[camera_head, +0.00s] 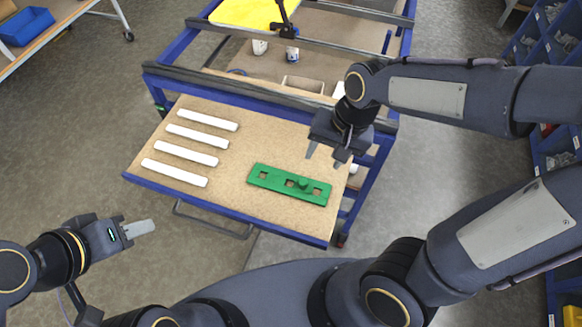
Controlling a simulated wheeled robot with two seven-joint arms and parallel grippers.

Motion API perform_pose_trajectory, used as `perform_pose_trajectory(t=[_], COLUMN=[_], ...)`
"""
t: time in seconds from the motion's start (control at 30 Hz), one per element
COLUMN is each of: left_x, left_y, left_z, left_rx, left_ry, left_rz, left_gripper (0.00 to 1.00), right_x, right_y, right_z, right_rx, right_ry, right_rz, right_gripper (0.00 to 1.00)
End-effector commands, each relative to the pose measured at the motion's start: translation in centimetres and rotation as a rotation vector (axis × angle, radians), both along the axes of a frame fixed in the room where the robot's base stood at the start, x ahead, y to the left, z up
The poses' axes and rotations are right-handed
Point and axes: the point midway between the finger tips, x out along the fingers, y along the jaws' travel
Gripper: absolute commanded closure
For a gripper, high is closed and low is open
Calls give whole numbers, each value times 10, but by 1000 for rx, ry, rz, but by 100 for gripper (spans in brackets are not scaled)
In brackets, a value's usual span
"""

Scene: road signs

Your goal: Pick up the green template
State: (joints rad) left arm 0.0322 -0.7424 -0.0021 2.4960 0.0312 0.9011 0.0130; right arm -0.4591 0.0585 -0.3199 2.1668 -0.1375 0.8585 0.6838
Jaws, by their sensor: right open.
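The green template (274,181) is a flat bar with square holes and a small raised knob. It lies on the right part of the wooden cart top (236,157). My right gripper (324,158) hangs above and just beyond the template's right half, pointing down. Its fingers are apart and empty, and it does not touch the template. My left gripper (139,229) is off the cart at the lower left, away from the template. Its fingers look like one grey piece from this angle, so its opening cannot be made out.
Several white bars (192,143) lie in a row on the left of the cart top. A blue rail (225,89) runs along its back edge. A yellow sheet (245,12) lies on the rear table. Blue shelving (558,60) stands at the right.

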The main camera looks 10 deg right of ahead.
Motion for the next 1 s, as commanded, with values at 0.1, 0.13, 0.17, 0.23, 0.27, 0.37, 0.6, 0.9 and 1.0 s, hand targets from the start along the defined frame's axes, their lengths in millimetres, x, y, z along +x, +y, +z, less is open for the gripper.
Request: perform_pose_trajectory(t=[0.1,0.13,0.17,0.23,0.27,0.37,0.6,0.9,1.0], left_x=[0,0,0,0,0,0,0,0,0], left_y=[0,0,0,0,0,0,0,0,0], left_z=[-19,-22,-28,-36,-38,-43,-43,-40,-40], left_rx=[0,0,0,0,0,0,0,0,0], left_ry=[0,0,0,0,0,0,0,0,0], left_rz=[0,0,0,0,0,0,0,0,0], left_gripper=[64,64,64,64,64,64,64,64,64], right_x=[21,25,29,35,37,40,41,41,41], right_y=[17,20,22,26,27,29,29,29,29], right_z=[-45,-52,-61,-77,-82,-94,-119,-161,-167], right_rx=[-109,-133,-153,-193,-205,-231,-235,-235,-233], right_ry=[69,78,84,92,93,98,100,101,98], right_rz=[-48,-61,-73,-96,-104,-119,-124,-123,-122], right_gripper=[51,51,51,51,51,51,51,51,51])
